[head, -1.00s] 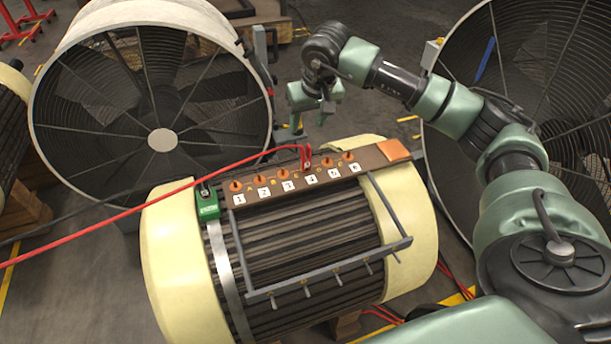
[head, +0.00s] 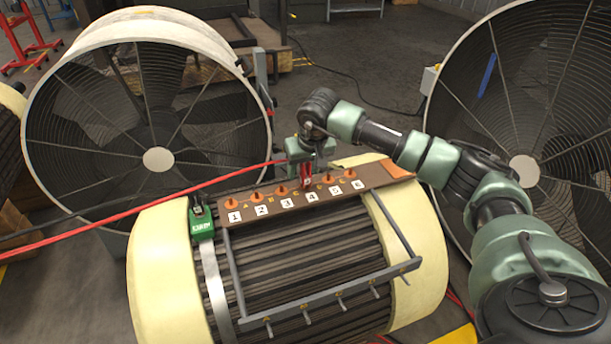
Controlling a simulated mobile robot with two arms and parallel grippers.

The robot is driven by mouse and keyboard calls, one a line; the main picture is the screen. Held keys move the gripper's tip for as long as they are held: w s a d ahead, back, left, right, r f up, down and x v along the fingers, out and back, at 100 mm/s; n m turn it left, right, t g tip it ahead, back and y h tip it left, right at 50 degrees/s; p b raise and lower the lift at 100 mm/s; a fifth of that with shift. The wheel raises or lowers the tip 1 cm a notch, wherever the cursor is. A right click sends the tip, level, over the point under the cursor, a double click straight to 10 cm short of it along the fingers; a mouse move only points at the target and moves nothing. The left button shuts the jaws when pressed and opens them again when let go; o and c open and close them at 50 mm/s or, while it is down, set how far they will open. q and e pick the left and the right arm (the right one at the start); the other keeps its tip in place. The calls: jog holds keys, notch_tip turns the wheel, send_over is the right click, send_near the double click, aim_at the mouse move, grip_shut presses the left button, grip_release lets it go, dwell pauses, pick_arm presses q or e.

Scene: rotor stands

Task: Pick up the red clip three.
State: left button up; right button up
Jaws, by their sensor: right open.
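A single red clip (head: 307,179) stands upright on the brown terminal board (head: 375,182), at the fourth post, just above the label 4. A red cable leads to it from the left. My right gripper (head: 306,164) is open and points down at the clip from above and slightly behind. Its fingertips are small and partly hidden, so I cannot tell whether they touch the clip. My left gripper is not in view.
The board lies on a ribbed rotor with cream end rings (head: 165,270). Orange posts stand on both sides of the clip. A green clamp (head: 202,222) sits at the board's left end, and a grey bar frame (head: 310,303) lies in front. Large fans (head: 157,160) stand behind.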

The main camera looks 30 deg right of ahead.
jog(key=shift+c, duration=0.3)
grip_shut()
